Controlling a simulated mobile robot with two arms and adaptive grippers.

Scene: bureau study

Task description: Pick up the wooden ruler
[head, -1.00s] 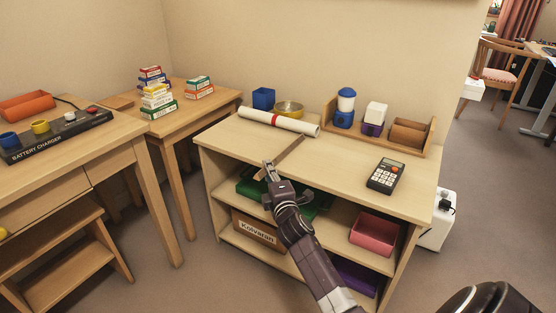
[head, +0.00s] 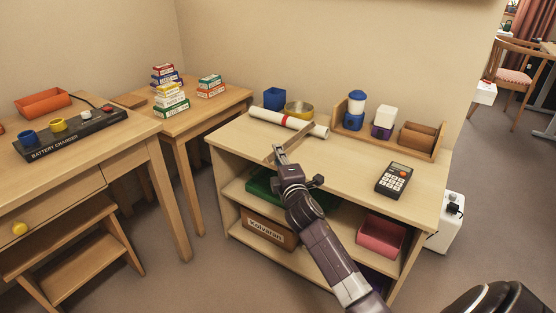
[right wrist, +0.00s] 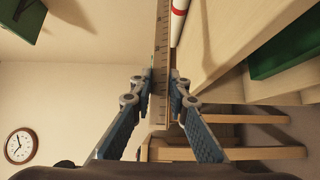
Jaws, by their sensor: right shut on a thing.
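The wooden ruler (head: 299,136) is a thin brown strip over the left part of the shelf unit's top, its far end close to the white paper roll. In the right wrist view the ruler (right wrist: 161,50) with its scale marks runs between the fingers. My right gripper (head: 279,153) is shut on the ruler near its front end. It appears to hold the ruler a little above the top, though the gap is hard to judge. My left gripper is not in view.
The paper roll (head: 288,123) with a red band lies behind the ruler. A calculator (head: 394,180) lies to the right. The top's middle is clear.

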